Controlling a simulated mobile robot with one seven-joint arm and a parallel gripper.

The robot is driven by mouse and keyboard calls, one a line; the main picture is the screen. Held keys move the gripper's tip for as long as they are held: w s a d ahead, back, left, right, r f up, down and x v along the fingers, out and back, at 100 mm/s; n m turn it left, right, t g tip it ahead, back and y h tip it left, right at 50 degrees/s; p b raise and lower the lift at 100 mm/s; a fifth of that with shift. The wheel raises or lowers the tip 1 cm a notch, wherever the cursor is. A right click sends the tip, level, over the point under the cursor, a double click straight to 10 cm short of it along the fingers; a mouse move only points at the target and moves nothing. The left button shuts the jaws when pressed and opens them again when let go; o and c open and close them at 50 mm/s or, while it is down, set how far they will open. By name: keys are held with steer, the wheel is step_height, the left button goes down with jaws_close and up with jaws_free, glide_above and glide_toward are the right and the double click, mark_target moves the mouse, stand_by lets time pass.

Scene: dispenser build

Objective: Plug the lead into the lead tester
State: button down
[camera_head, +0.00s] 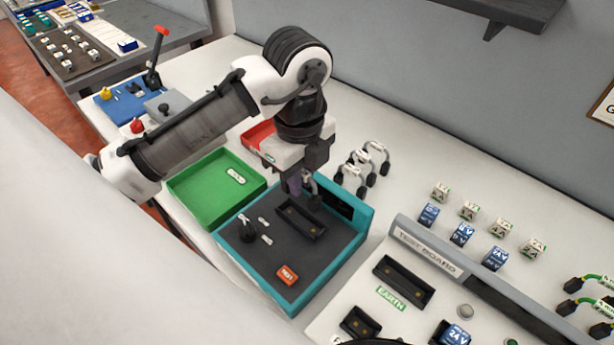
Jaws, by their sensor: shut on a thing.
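The lead tester (258,262) is a teal box with a dark top in the middle of the camera view. A black socket block (291,221) with a long recess stands on its top, and an orange TEST button (288,275) sits near its front corner. My gripper (298,181) points down over the back of the tester and is shut on a lead (312,190). Part of the lead shows beside the fingers, close above the socket block. The gripper hides the rest, and I cannot tell whether its plugs touch the socket.
Several spare leads (368,160) stand on the table behind the tester. A green tray (206,199) holding a white-labelled piece is at left, with a red tray (257,135) behind. The test board (372,307) and several small labelled blocks (462,234) are at right.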

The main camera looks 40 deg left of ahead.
steer(key=shift+a+f+b, duration=0.1)
steer(key=shift+f+b, duration=2.1)
steer(key=shift+f, duration=0.15)
steer(key=shift+p, duration=0.4)
steer(key=shift+f+b, duration=0.35)
steer(key=shift+f, duration=0.65)
stand_by(1.3)
steer(key=c, duration=0.9)
jaws_free()
steer(key=shift+c, duration=0.2)
steer(key=shift+r, duration=0.15)
steer(key=shift+r+p, duration=3.25)
steer(key=shift+r, duration=0.15)
